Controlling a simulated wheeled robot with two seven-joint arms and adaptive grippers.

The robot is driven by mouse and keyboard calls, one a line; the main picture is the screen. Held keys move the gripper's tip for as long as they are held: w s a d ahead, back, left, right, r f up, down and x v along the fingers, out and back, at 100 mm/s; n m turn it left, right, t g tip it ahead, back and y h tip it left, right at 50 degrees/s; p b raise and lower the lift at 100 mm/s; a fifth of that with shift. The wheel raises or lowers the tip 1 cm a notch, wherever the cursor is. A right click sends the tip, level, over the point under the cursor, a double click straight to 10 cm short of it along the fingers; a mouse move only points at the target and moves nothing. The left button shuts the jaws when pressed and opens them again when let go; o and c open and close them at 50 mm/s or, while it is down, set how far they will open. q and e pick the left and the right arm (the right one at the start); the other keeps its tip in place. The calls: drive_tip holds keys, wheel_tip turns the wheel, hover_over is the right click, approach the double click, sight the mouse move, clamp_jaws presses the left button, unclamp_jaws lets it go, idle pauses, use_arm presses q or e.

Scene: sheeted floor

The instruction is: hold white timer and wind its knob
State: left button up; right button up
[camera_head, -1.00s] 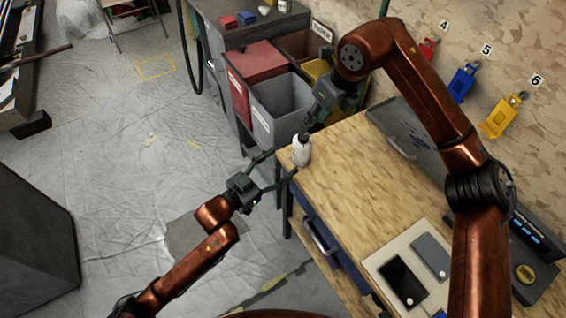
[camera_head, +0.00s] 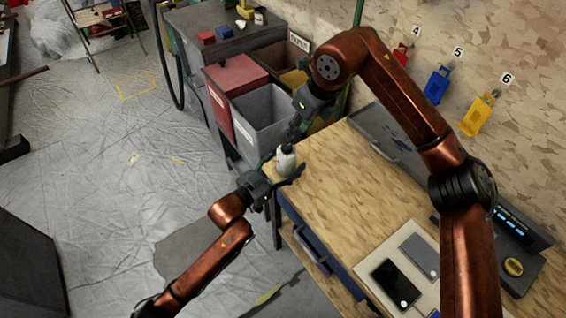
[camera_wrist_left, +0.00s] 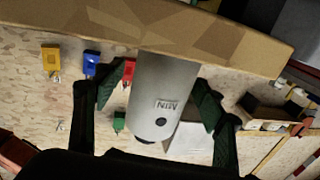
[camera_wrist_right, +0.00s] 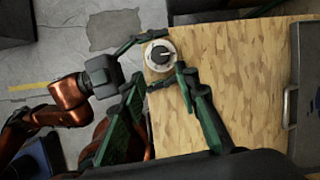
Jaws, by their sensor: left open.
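In the left wrist view the timer's pale body (camera_wrist_left: 163,105), marked MIN, stands between the spread fingers, and contact cannot be told. My right gripper (camera_head: 292,138) is just above the timer, pointing down. In the right wrist view its fingers are spread, and the timer's round dial and dark knob (camera_wrist_right: 160,55) show just beyond the tips.
The workbench (camera_head: 335,200) holds a grey tray (camera_head: 385,135) at the back and a pale board with two phone-like devices (camera_head: 395,283) at the front. Red (camera_head: 235,78) and grey bins (camera_head: 262,112) stand beyond the timer. Coloured tools hang on the wall. The floor at left is mostly clear.

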use_arm(q)
drive_tip(key=shift+c, duration=0.5)
drive_tip(key=c, duration=1.3)
use_arm(e)
drive_tip(key=o, duration=0.3)
drive_tip(key=shift+a+f, duration=0.15)
drive_tip(key=shift+f, duration=0.15)
drive_tip(key=shift+o, duration=0.2)
drive_tip(key=t+y, duration=0.9)
drive_tip(key=y, duration=0.1)
approach(291, 149)
drive_tip(key=shift+n, duration=0.3)
drive_tip(key=x, duration=1.1)
drive_tip(key=shift+w+a, duration=0.15)
drive_tip(key=shift+a, duration=0.05)
